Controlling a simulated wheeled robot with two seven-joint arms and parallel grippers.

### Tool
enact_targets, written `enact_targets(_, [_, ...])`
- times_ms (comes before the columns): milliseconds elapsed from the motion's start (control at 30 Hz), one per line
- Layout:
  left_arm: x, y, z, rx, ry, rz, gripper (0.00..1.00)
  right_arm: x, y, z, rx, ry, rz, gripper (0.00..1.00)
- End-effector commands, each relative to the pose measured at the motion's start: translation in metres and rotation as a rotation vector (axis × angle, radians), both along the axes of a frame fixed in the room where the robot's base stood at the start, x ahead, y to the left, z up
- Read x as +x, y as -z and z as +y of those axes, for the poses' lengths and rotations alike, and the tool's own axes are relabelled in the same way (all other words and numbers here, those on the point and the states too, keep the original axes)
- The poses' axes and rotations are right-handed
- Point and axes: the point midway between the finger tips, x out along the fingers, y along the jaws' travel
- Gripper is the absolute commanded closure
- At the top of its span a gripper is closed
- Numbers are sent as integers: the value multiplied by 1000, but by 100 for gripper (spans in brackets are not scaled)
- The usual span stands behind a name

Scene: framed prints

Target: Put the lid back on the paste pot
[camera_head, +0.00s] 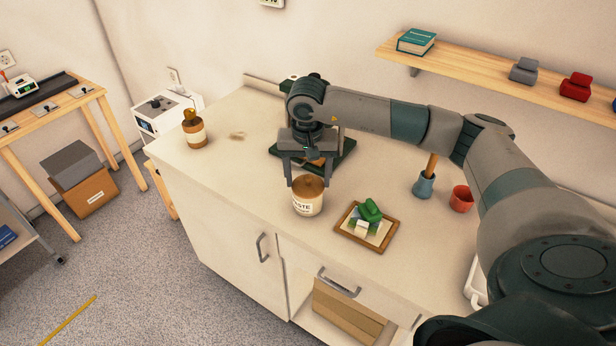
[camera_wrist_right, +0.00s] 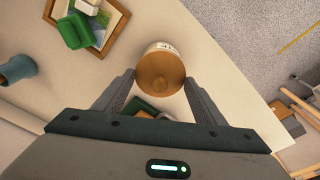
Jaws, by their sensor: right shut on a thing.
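The paste pot (camera_head: 307,206), a small jar with a pale "PASTE" label, stands upright on the bench; part of its pale side shows in the right wrist view (camera_wrist_right: 157,47). My right gripper (camera_head: 307,181) points down over the pot, its fingers on either side of the round brown lid (camera_head: 308,187). In the right wrist view the lid (camera_wrist_right: 160,74) sits between the fingertips, lined up over the pot's mouth. I see no clear gap between lid and pot, but cannot tell whether it is fully seated. My left gripper is out of view.
A wooden frame (camera_head: 347,234) holding a green thing and a white block lies close right of the pot. A blue cup (camera_head: 423,188), a red cup (camera_head: 461,199) and a brown bottle (camera_head: 195,131) stand farther off. The bench's left front is clear.

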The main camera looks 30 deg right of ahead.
Motion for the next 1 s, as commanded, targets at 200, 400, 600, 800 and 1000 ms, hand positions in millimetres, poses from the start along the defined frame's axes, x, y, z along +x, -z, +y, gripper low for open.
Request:
enact_targets(200, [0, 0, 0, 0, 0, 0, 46, 0, 0, 0, -1, 0, -1, 61])
enact_targets(400, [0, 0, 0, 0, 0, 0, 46, 0, 0, 0, -1, 0, -1, 14])
enact_targets(600, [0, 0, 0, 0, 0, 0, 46, 0, 0, 0, 0, 0, 0, 0])
enact_targets(800, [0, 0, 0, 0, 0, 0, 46, 0, 0, 0, 0, 0, 0, 0])
enact_targets(1000, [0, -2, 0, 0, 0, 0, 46, 0, -4, 0, 0, 0, -1, 0])
